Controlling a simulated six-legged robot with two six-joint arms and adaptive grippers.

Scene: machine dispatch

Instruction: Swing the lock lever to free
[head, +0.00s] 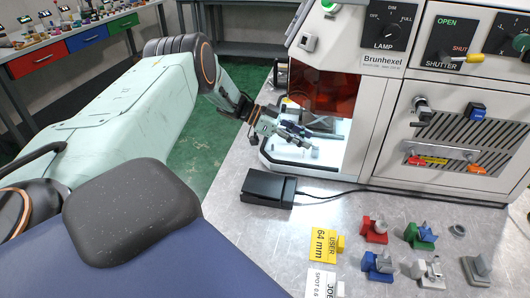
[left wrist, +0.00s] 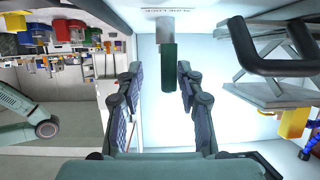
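The lock lever (left wrist: 169,68) shows in the left wrist view as a dark green handle on a pale metal mount, under a small label that seems to end in "LOCK". My left gripper (left wrist: 160,74) is open, with one finger on each side of the lever's handle. Gaps show on both sides, so it does not grip it. In the head view my left gripper (head: 298,134) reaches into the lit front opening of the Brunhexel machine (head: 345,100). I cannot make out the lever there. My right gripper is not in view.
An amber shield (head: 325,92) hangs over the opening. A black pedal-like box (head: 268,187) with a cable sits before the machine. Several coloured blocks (head: 374,230) and a yellow card (head: 322,244) lie on the bench at right. A black bracket (left wrist: 275,55) stands beside the fingers.

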